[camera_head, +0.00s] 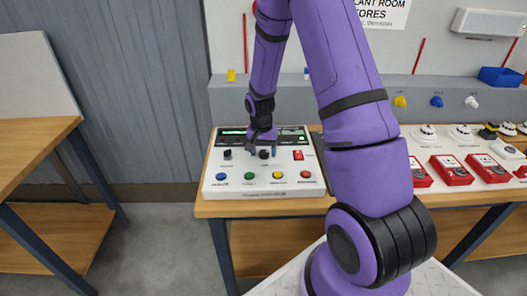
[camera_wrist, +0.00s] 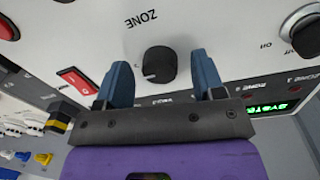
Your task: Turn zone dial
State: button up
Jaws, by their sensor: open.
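The zone dial is a black round knob (camera_wrist: 158,66) on a white panel, with the word ZONE printed beside it in the wrist view. In the head view the dial (camera_head: 264,154) is at the middle of the panel (camera_head: 212,186), partly hidden by my gripper (camera_head: 263,150). My gripper (camera_wrist: 160,68) is open, with one blue finger on each side of the dial. Gaps show between the fingers and the knob in the wrist view. I cannot tell how far down the fingers reach along it.
The panel also has a second black knob (camera_head: 227,154), a red rocker switch (camera_head: 298,155), a green display (camera_head: 233,132) and blue, green, yellow and red buttons along its front edge. Red boxes (camera_head: 447,170) stand on the bench at right. A wooden table (camera_head: 35,133) is at left.

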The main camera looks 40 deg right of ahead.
jog(key=shift+f, duration=0.2)
jog(key=shift+c, duration=0.2)
jog(key=c, duration=0.9)
